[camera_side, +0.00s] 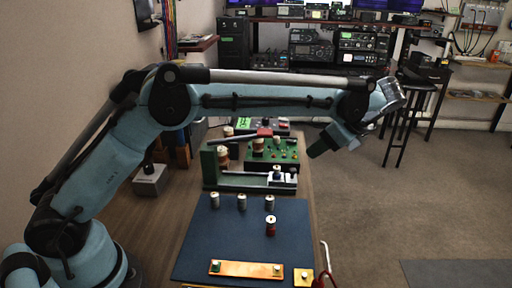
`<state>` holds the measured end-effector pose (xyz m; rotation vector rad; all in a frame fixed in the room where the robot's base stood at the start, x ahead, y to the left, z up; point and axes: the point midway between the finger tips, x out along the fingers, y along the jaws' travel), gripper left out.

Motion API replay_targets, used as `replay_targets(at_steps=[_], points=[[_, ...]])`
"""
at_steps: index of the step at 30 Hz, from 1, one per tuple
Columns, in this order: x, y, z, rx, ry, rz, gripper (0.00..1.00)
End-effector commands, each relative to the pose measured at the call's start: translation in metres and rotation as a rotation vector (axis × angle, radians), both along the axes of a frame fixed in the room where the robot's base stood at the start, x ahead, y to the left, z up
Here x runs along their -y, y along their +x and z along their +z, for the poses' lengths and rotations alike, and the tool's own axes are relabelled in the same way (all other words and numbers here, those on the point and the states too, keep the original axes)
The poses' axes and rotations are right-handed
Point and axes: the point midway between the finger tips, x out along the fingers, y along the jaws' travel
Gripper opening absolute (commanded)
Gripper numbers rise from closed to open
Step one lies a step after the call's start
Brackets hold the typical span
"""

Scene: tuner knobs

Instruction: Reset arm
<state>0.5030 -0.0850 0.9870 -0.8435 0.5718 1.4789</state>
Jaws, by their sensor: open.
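My gripper (318,149) hangs in the air at the end of my outstretched arm, to the right of the bench and above its back part. It points down and to the left. It is open, and I see nothing held in it, though its fingers are small and dark here. A green tuner panel (272,160) with small knobs stands on the bench to the left of my gripper, apart from it. Copper-coloured coils (223,155) stand beside the panel.
A dark blue mat (240,245) lies at the front of the bench. Several small spools stand on it, one with red (270,227). An orange bar (246,269) lies near its front edge. A black stool (406,115) stands at right. Open carpet (400,205) lies right of the bench.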

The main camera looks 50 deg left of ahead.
Motion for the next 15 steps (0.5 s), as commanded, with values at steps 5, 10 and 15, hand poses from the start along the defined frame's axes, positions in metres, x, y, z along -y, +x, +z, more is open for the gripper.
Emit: replay_targets(at_steps=[5,10,15], points=[[-0.025,-0.021,0.021,0.144,-0.130,0.119,0.47],[-0.044,-0.046,0.033,0.278,-0.257,0.246,0.47],[-0.059,-0.076,0.039,0.407,-0.387,0.386,0.47]])
